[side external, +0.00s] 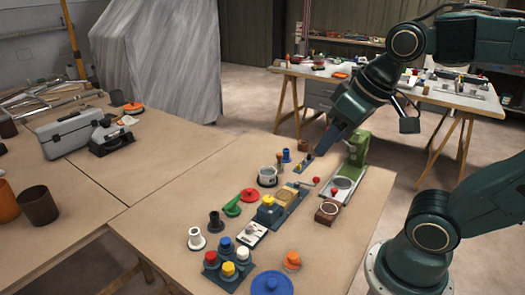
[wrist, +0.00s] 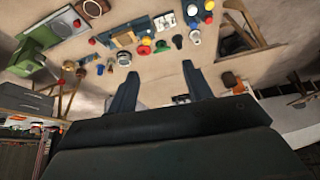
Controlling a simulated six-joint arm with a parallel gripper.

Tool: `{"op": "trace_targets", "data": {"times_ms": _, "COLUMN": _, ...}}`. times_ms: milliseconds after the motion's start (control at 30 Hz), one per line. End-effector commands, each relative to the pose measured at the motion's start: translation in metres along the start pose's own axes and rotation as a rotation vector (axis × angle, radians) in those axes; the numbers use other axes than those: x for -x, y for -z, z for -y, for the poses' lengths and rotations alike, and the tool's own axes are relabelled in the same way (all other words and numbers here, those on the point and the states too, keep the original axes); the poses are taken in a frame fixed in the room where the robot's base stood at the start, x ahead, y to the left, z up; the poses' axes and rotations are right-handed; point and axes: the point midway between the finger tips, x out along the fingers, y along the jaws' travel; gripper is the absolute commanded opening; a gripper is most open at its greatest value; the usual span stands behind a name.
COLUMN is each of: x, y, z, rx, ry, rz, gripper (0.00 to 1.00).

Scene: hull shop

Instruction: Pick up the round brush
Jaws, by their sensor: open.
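I cannot clearly make out which thing is the round brush. A small upright brown piece (side external: 279,163), perhaps the brush, stands beside the grey-white cup (side external: 267,177) near the back of the front table; what looks like the same piece shows in the wrist view (wrist: 110,64). My gripper (side external: 321,151) points down above the table's back right, to the right of that piece and apart from it. In the wrist view my gripper (wrist: 159,68) has its two fingers wide apart, with nothing between them.
A green press (side external: 357,155) stands close on the right of my gripper. A blue piece (side external: 286,155) stands near the brown one. A brown square block (side external: 326,212), a blue-and-yellow fixture (side external: 270,210) and several coloured knobs fill the table's middle and front.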

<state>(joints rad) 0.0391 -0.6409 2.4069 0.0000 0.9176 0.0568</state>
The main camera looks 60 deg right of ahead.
Motion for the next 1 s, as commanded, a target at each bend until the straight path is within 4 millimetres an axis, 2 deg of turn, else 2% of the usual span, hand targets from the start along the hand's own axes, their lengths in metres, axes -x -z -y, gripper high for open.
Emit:
{"op": "trace_targets", "data": {"times_ms": 267, "x": -0.008, "y": 0.058, "z": -0.016, "rx": -0.174, "ry": -0.038, "rz": 0.062, "gripper": 0.50}}
{"op": "trace_targets", "data": {"times_ms": 467, "x": -0.023, "y": 0.099, "z": -0.034, "rx": -0.304, "ry": -0.067, "rz": 0.103, "gripper": 0.50}}
{"op": "trace_targets", "data": {"times_ms": 767, "x": -0.057, "y": 0.154, "z": -0.069, "rx": -0.500, "ry": -0.112, "rz": 0.163, "gripper": 0.50}}
{"op": "trace_targets", "data": {"times_ms": 1000, "x": -0.094, "y": 0.188, "z": -0.105, "rx": -0.658, "ry": -0.151, "rz": 0.208, "gripper": 0.50}}
